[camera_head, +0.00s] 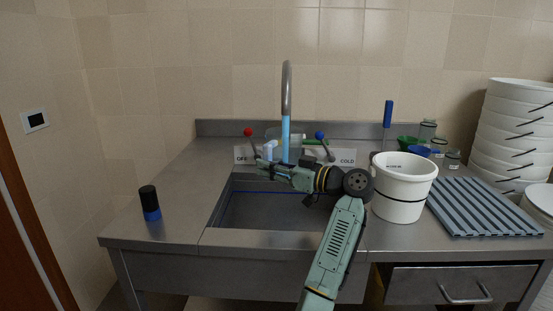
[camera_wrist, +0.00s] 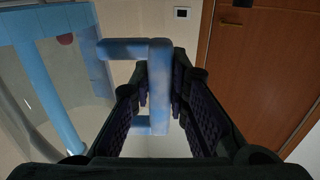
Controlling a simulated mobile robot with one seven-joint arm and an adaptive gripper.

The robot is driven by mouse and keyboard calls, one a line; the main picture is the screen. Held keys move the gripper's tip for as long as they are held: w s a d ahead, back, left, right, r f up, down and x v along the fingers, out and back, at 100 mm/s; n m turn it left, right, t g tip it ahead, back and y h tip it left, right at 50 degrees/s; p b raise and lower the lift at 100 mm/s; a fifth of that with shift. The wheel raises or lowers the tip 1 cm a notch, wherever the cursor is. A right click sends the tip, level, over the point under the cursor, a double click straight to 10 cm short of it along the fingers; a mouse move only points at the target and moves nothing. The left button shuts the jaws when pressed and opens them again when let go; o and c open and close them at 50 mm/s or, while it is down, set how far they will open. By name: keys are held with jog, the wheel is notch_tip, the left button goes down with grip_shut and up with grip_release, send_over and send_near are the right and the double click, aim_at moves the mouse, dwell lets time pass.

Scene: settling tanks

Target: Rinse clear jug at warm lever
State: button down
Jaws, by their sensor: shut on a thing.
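The clear jug (camera_wrist: 82,70) is at the left of the wrist view, its light-blue handle (camera_wrist: 160,85) between my finger pads. In the head view, the handle (camera_head: 270,149) shows at my gripper (camera_head: 266,163), which is shut on it over the sink. The jug's clear body is hard to make out there. A blue water stream (camera_head: 285,138) falls from the curved spout (camera_head: 287,92) at the jug. I cannot tell whether it enters the mouth. The red-knobbed lever (camera_head: 248,132) stands left of the stream, the blue-knobbed lever (camera_head: 320,136) right, near a COLD label.
A white bucket (camera_head: 400,205) stands close right of my arm. A ribbed grey mat (camera_head: 485,208), stacked white tubs (camera_head: 515,130) and small clear jars are farther right. A black-and-blue cylinder (camera_head: 150,203) stands on the left counter, which is otherwise clear.

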jog(key=shift+a, duration=0.15)
jog(key=shift+s+a+b, duration=0.2)
jog(key=shift+a+b, duration=0.15)
jog(key=shift+a, duration=0.1)
jog(key=shift+d, duration=0.2)
jog(key=shift+w+d, duration=0.15)
jog(key=shift+d, duration=0.25)
jog(key=s+d+b, duration=0.2)
jog(key=s+b, duration=0.1)
jog(key=s, duration=0.4)
jog(key=shift+s, duration=0.35)
dwell(0.3)
